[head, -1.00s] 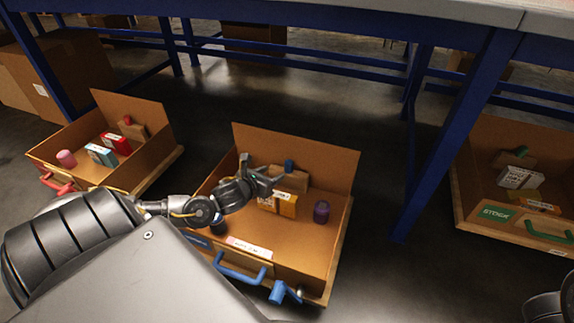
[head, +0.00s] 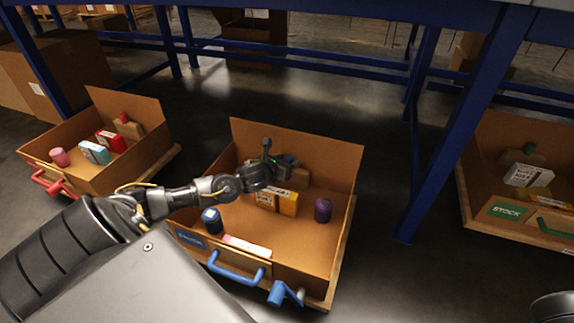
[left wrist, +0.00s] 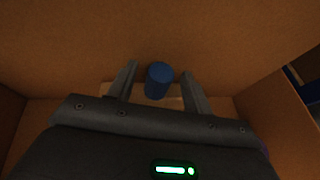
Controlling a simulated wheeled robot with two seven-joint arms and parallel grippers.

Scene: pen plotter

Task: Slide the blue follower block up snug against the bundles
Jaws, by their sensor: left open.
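The follower block (head: 301,178) is a tan block with a blue knob, standing toward the back of the middle drawer (head: 330,247). Yellow-and-white bundles (head: 277,201) stand just in front of it; the gap between them is hard to judge. My left gripper (head: 279,157) is over the block and mostly hides its knob in the head view. In the left wrist view, the blue knob (left wrist: 159,80) stands between the spread fingers of my left gripper (left wrist: 158,88), with space on both sides.
A dark blue canister (head: 212,220) and a purple one (head: 323,210) stand in the middle drawer, which has a blue handle (head: 236,269). A red-handled drawer (head: 45,155) is at left, a green-handled one (head: 490,222) at right. A blue table leg (head: 452,140) rises between drawers.

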